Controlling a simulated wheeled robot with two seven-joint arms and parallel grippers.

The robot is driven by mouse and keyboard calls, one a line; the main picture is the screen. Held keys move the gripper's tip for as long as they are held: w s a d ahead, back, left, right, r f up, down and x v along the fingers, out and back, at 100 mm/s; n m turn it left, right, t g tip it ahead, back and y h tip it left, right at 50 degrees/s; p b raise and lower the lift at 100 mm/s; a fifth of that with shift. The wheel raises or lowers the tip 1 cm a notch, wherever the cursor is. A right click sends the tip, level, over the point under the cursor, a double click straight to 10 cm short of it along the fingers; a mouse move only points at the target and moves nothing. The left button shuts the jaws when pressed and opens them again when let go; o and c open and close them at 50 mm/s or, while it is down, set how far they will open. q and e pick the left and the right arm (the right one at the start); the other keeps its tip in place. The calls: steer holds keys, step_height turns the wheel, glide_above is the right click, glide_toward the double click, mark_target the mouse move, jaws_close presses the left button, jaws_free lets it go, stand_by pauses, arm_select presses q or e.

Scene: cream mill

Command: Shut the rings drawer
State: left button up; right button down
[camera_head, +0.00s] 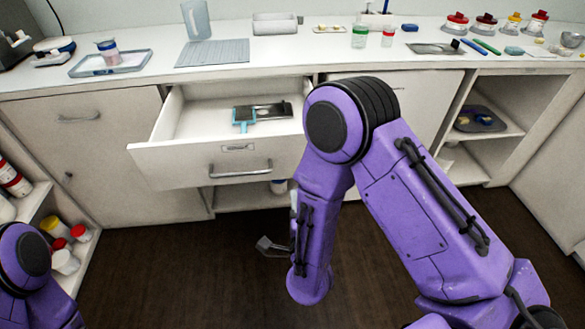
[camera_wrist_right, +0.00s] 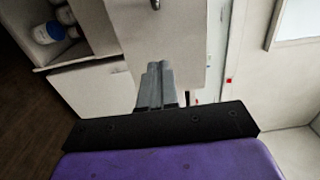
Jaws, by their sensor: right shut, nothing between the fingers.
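The drawer (camera_head: 190,165) under the counter stands pulled out, with its white front, a small label too small to read, and a metal bar handle (camera_head: 240,170). A black item and a light-blue-edged item (camera_head: 243,118) lie inside it. My right gripper (camera_head: 272,246) is below and in front of the drawer front, mostly hidden by my purple forearm. In the right wrist view its grey fingers (camera_wrist_right: 155,85) are together and empty, pointing at a white panel (camera_wrist_right: 172,40) with a handle end at the top edge. Contact cannot be told. My left gripper is out of view.
The counter (camera_head: 330,55) above holds a ribbed mat (camera_head: 212,52), a tray (camera_head: 110,64), jars and coloured-lid containers. An open shelf (camera_head: 487,125) is at the right. Bottles (camera_head: 65,260) stand in a low shelf at the left. The dark floor before the drawer is clear.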

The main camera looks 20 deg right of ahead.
mark_target(291, 160)
steer(key=p+x, duration=0.1)
steer(key=x, duration=0.9)
steer(key=shift+w+d+p, duration=0.1)
steer(key=shift+p, duration=0.2)
steer(key=shift+w+d+f, duration=0.1)
steer(key=shift+w+d, duration=0.05)
steer(key=shift+w, duration=0.35)
steer(key=shift+w, duration=0.1)
